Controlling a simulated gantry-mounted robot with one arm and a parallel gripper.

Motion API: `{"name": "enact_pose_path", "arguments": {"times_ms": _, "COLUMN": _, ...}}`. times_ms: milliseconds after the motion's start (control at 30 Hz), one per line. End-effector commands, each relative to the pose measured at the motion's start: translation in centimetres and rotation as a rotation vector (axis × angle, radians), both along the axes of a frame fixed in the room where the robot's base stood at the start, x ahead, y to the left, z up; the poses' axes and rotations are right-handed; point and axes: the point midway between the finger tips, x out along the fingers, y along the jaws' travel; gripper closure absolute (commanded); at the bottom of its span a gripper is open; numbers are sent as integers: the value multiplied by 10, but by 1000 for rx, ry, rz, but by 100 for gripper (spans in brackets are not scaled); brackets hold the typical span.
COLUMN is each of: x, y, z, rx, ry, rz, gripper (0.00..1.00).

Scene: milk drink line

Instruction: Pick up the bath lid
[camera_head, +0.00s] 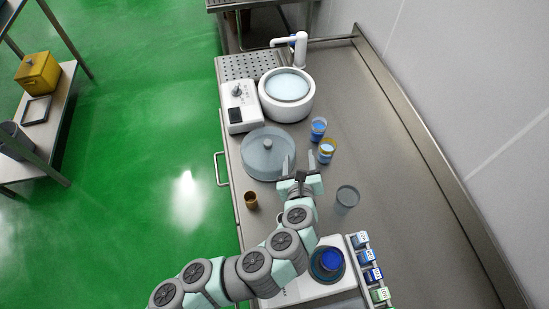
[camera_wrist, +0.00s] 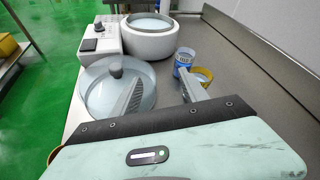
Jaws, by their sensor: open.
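The bath lid (camera_head: 262,156) is a round, see-through grey-blue disc with a knob on top. It lies on the steel counter in front of the white bath (camera_head: 300,100), and the bath is uncovered with pale blue liquid inside. In the wrist view the lid (camera_wrist: 95,92) is at the left, its grey knob (camera_wrist: 116,71) standing up. My gripper (camera_head: 299,164) is open and empty, at the right of the lid in the head view. In the wrist view one finger of my gripper (camera_wrist: 163,92) overlaps the lid's right part. I cannot tell whether it touches.
A white control box (camera_head: 240,115) stands left of the bath. A clear cup (camera_head: 346,197) and a brown cup (camera_head: 251,200) are nearer. The counter's right side is clear.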

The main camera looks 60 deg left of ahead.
Motion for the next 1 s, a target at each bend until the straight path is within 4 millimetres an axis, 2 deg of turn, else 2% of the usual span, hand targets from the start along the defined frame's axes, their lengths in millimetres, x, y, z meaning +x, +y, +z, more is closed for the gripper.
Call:
{"name": "enact_pose_path", "arguments": {"times_ms": 33, "x": -17, "y": 9, "z": -9, "rx": 39, "ry": 68, "rz": 41, "gripper": 49}}
{"name": "enact_pose_path", "arguments": {"times_ms": 100, "x": -40, "y": 19, "z": -10, "rx": 79, "ry": 153, "rz": 96, "gripper": 49}}
{"name": "enact_pose_path", "arguments": {"times_ms": 200, "x": -60, "y": 27, "z": -10, "rx": 111, "ry": 232, "rz": 145, "gripper": 49}}
{"name": "enact_pose_path", "arguments": {"times_ms": 300, "x": -68, "y": 32, "z": -10, "rx": 124, "ry": 264, "rz": 164, "gripper": 49}}
{"name": "enact_pose_path", "arguments": {"times_ms": 600, "x": -59, "y": 69, "z": -22, "rx": 126, "ry": 266, "rz": 169, "gripper": 49}}
{"name": "enact_pose_path", "arguments": {"times_ms": 833, "x": -53, "y": 86, "z": -32, "rx": 124, "ry": 265, "rz": 166, "gripper": 49}}
{"name": "enact_pose_path", "arguments": {"times_ms": 1000, "x": -45, "y": 105, "z": -45, "rx": 121, "ry": 265, "rz": 166, "gripper": 49}}
